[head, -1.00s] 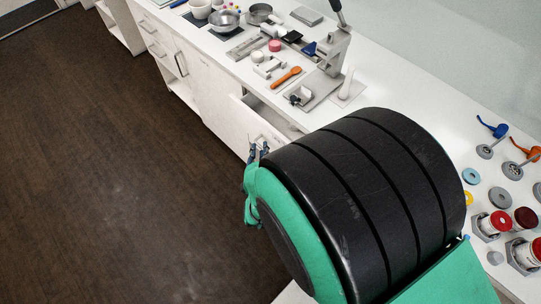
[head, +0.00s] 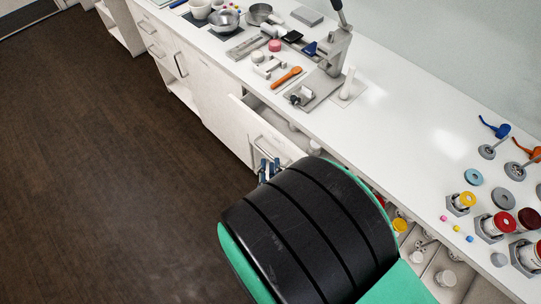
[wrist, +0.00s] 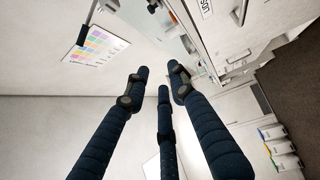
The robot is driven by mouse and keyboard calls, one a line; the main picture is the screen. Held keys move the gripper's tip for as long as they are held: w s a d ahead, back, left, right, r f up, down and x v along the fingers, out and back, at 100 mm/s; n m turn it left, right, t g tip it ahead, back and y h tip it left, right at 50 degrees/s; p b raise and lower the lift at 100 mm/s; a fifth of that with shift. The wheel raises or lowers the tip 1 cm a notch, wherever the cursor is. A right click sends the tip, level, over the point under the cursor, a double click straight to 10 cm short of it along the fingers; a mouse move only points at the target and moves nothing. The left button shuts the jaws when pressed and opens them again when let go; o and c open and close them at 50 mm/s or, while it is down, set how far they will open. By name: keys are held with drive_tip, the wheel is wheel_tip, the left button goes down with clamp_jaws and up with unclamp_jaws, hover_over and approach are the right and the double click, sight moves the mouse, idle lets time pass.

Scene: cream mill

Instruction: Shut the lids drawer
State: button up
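A white drawer (head: 241,117) stands open below the counter in the head view, with a bar handle on its front and pale round items partly visible inside. I cannot read a label that marks it as the lids drawer. My gripper (head: 268,169) is just in front of the handle (head: 272,145); contact cannot be told. In the wrist view its dark blue fingers (wrist: 161,76) are spread, with nothing between them. My arm hides the right part of the drawer front.
More open storage (head: 445,277) with jars shows at the lower right, beside my arm. The white counter (head: 400,130) carries a lever press (head: 331,50), an orange spoon (head: 287,77) and bowls. Dark floor (head: 90,170) is clear at left.

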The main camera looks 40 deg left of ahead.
approach(271, 157)
drive_tip(key=v, duration=0.3)
drive_tip(key=shift+s+f, duration=0.1)
drive_tip(key=shift+s, duration=0.05)
drive_tip(key=b+x, duration=0.2)
drive_tip(key=x, duration=1.1)
drive_tip(key=shift+w+a+b, duration=0.25)
drive_tip(key=shift+w+b, duration=0.05)
drive_tip(key=shift+b, duration=0.05)
drive_tip(key=shift+c, duration=0.5)
clamp_jaws()
